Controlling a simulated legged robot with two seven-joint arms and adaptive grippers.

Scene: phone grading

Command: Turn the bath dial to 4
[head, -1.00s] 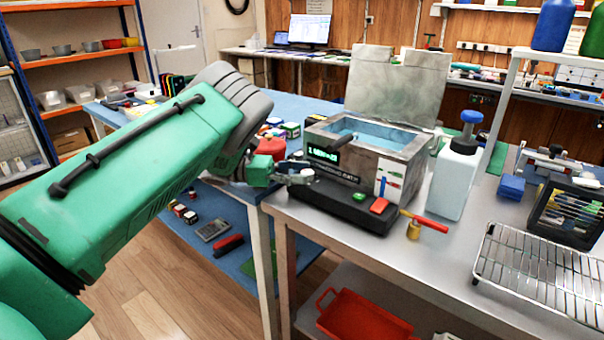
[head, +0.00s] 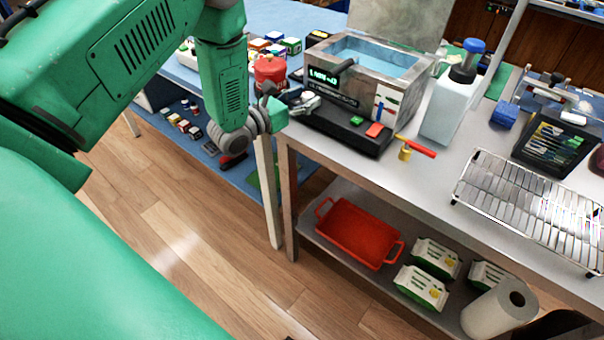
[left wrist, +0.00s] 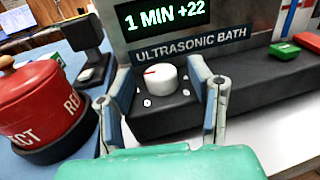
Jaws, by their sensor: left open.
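The ultrasonic bath (head: 375,75) stands on the metal bench with its lid up and blue liquid inside. In the left wrist view its display (left wrist: 165,14) reads "1 MIN +22". The dial (left wrist: 161,80) is a white knob with a red mark towards its upper left, on the black front ledge. Small white dots show around it; no numbers are readable. My left gripper (head: 295,103) is at the ledge's left end; in the left wrist view the gripper (left wrist: 160,98) is open, fingers either side of the dial, with gaps visible. My right gripper is not in view.
A red pot (left wrist: 42,105) stands left of the dial. Green (head: 357,120) and red (head: 375,130) buttons lie right along the ledge. A brass valve with red handle (head: 415,147), a white bottle (head: 450,105) and a wire rack (head: 530,205) stand further right.

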